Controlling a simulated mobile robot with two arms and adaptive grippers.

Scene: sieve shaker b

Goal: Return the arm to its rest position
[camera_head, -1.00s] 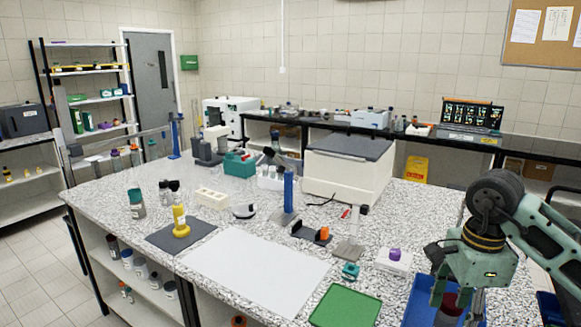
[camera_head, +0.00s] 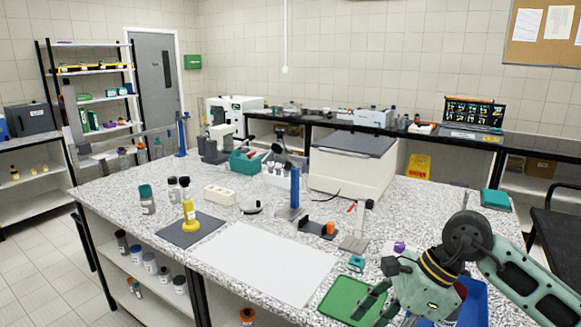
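My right arm comes in from the right edge, and its gripper (camera_head: 374,303) hangs over the right part of the green tray (camera_head: 338,297) near the bench's front right. Its dark fingers point down and to the left and look spread, with nothing seen between them. The gripper body hides part of the blue tray (camera_head: 477,303) behind it. A dark red thing shows in part at the blue tray, mostly hidden by the arm. My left arm and gripper are not in view.
A white sheet (camera_head: 262,262) lies left of the green tray. A teal-capped jar (camera_head: 356,264) and a purple-topped item (camera_head: 399,247) stand close to the gripper. A yellow bottle (camera_head: 189,215) stands on a dark mat. A large beige box (camera_head: 350,170) stands behind.

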